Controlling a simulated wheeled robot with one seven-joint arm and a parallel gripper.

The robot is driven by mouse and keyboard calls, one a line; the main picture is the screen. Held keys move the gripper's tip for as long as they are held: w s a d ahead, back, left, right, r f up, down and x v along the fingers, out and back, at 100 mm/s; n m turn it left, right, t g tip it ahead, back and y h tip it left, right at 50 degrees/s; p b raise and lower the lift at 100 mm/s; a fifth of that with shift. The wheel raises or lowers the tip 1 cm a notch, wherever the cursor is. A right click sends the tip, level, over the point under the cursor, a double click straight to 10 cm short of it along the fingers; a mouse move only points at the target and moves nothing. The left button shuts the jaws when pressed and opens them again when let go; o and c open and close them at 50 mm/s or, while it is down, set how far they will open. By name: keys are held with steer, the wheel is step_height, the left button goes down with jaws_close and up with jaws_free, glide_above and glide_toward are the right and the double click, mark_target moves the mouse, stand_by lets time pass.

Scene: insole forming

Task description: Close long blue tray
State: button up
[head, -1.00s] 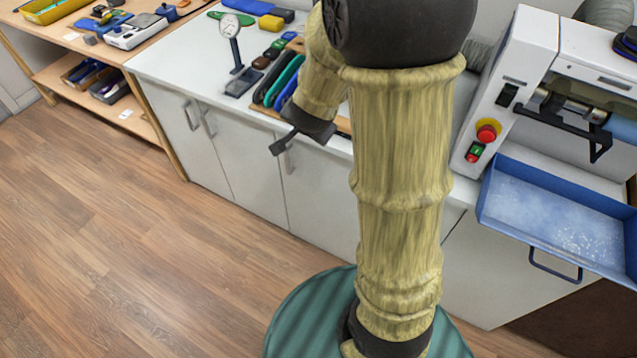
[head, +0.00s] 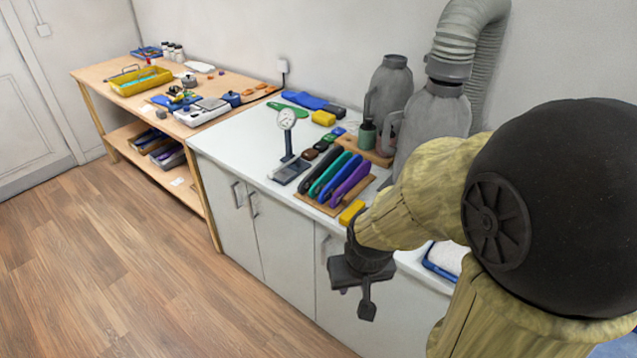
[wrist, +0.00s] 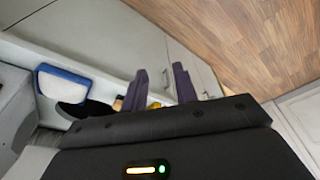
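The long blue tray is almost wholly out of the head view now. Only a blue patch (head: 618,346) shows at the bottom right corner, behind my arm, and I cannot be sure it is that tray. My gripper (head: 362,292) hangs in front of the counter cabinets, left of my arm's big dark joint. In the wrist view my gripper (wrist: 160,90) has its two dark fingers apart with nothing between them. It touches no tray.
A smaller blue-rimmed tray with white contents (head: 442,262) is on the white counter (head: 240,150), partly hidden by my arm. Tools on a wooden rack (head: 320,205), a dial gauge (head: 287,120) and grey ducting (head: 470,45) stand there. The wooden floor (head: 120,270) at left is clear.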

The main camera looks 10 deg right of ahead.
steer(key=shift+r, duration=0.35)
jaws_close()
steer(key=shift+w, duration=0.1)
steer(key=shift+a, duration=0.25)
